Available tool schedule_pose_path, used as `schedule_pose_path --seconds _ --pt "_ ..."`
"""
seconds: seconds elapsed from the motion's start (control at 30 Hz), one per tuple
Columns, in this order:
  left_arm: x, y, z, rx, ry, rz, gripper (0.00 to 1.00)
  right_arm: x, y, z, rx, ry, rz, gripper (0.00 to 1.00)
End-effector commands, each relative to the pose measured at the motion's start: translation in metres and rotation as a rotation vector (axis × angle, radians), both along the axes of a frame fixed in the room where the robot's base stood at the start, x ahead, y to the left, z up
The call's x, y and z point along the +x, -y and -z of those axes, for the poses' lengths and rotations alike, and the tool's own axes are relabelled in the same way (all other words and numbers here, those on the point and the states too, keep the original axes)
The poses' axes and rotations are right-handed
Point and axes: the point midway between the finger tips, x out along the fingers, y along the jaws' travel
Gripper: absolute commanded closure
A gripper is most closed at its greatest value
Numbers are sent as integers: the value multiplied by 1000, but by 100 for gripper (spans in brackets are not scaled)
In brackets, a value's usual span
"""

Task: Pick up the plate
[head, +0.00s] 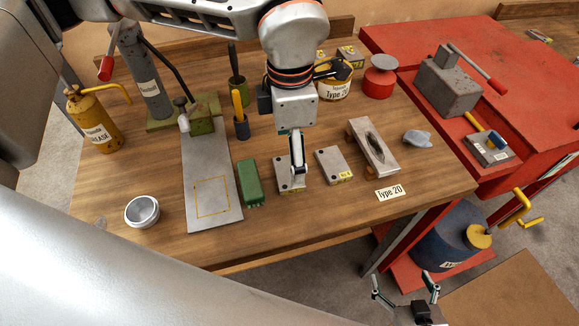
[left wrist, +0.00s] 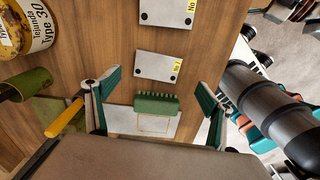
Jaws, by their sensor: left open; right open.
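Two small grey plates with dark holes and yellow number labels lie flat on the wooden table. The nearer plate (head: 284,188) is partly hidden by my left gripper (head: 297,172); the other plate (head: 333,166) lies to its right. In the left wrist view, one plate (left wrist: 158,67) lies just beyond the fingertips, and the other (left wrist: 165,13) is farther off. My left gripper (left wrist: 158,80) is open and empty, pointing down, with a green brush (left wrist: 157,103) in view between its fingers. My right gripper (head: 407,290) is open and empty, low beyond the table's front edge.
A grey sheet with a yellow outlined square (head: 212,160) lies left of the green brush (head: 250,183). A round tin (head: 142,212), yellow grease can (head: 94,122) and red bench (head: 440,45) stand around.

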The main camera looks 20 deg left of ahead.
Motion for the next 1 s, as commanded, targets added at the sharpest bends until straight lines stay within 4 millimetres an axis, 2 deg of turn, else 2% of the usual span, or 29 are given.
schedule_pose_path --seconds 0.4,0.53,0.73,0.77,0.97,1.0 --pt "4 -4 51 -2 -3 1 18 -1 1 -4 -3 -4 -1 15" --pt "4 -4 59 -2 -2 0 18 0 1 -5 -4 -1 -1 15" --pt "4 -4 59 -2 -2 0 18 1 1 -7 -3 2 -1 15" --pt "4 -4 59 -2 -2 0 23 1 1 -7 -3 2 -1 15" --pt "4 -4 59 -2 -2 0 75 2 1 -8 -2 4 0 15" --pt "5 -4 58 -4 0 0 78 2 1 -8 -2 5 0 15"
